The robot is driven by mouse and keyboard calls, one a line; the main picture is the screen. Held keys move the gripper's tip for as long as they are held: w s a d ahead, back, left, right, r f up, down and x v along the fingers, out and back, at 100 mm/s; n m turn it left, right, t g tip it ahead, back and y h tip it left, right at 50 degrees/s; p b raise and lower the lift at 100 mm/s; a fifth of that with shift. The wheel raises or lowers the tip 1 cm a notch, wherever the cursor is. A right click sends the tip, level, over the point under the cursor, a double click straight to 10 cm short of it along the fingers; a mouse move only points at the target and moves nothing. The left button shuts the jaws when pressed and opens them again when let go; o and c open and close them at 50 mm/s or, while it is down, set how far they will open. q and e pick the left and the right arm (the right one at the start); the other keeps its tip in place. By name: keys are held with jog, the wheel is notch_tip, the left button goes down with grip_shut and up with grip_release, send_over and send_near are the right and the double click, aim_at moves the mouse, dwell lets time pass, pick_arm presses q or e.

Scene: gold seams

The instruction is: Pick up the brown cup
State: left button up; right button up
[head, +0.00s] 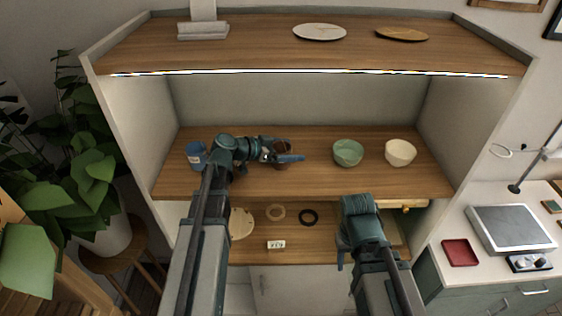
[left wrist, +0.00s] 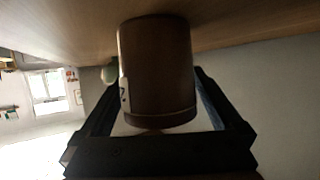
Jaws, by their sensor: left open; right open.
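The brown cup (left wrist: 157,70) fills the middle of the left wrist view, between the two open fingers of my left gripper (left wrist: 155,105). In the head view the cup (head: 283,146) is on the middle wooden shelf, mostly hidden behind my left gripper (head: 288,157). The fingers are around the cup's sides; I cannot tell whether they touch it. My right gripper (head: 341,262) is lower, in front of the counter below the shelf, away from the cup; its fingers are barely visible.
On the same shelf (head: 320,183) are a blue cup (head: 196,154) at left, a green bowl (head: 348,153) and a cream bowl (head: 400,152) at right. An upper shelf (head: 260,50) overhangs it.

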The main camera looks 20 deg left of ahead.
pick_arm(q)
jog(key=shift+c, duration=1)
jog(key=c, duration=1.2)
jog(key=shift+c, duration=0.2)
